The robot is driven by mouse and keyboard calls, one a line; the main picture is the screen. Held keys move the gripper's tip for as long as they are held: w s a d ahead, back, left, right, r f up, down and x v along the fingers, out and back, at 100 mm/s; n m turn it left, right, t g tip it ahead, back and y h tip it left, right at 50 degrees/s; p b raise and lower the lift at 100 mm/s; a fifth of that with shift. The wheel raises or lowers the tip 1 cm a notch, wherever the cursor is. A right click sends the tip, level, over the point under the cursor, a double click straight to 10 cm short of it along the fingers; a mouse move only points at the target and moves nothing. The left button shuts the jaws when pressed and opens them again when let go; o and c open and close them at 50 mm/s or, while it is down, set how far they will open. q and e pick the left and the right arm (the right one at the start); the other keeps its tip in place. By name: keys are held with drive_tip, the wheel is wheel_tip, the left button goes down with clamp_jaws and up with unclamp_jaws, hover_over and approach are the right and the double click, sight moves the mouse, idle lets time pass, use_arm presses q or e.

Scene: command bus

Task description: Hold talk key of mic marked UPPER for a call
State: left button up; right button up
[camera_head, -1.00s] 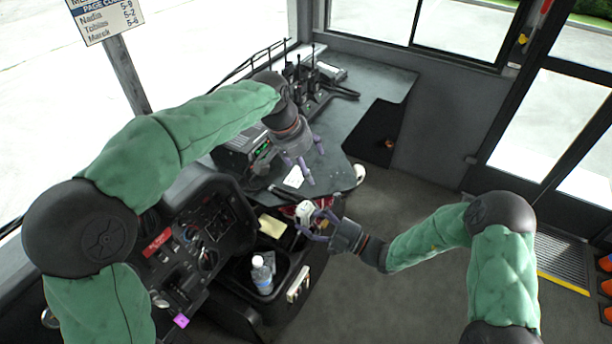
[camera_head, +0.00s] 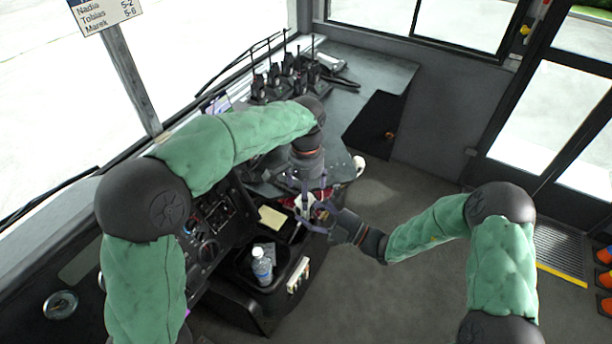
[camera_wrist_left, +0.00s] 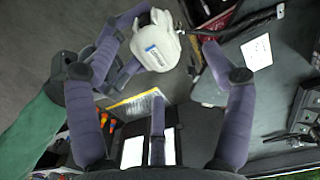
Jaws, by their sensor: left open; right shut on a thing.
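A white hand mic (camera_head: 304,205) is in my right gripper (camera_head: 322,212), whose purple fingers close on it above the front edge of the console. In the left wrist view the mic (camera_wrist_left: 158,48) shows a small blue-and-white label, too small to read. My left gripper (camera_head: 310,187) is open and hangs just above the mic, fingers pointing down. In the left wrist view its fingers (camera_wrist_left: 168,50) spread on both sides of the mic. I cannot tell whether they touch it. The talk key cannot be made out. Another white piece (camera_head: 358,165) is at the console corner.
Several black radios (camera_head: 285,78) stand at the back of the console (camera_head: 375,72). A water bottle (camera_head: 262,266) stands in a black bin below, beside a yellow note (camera_head: 272,218). A white card (camera_wrist_left: 257,52) lies on the console.

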sight(299, 211)
use_arm(q)
drive_tip(key=shift+f, duration=2.2)
drive_tip(key=c, duration=0.8)
drive_tip(key=shift+c, duration=0.2)
use_arm(e)
drive_tip(key=o, duration=1.2)
drive_tip(key=shift+d, duration=0.1)
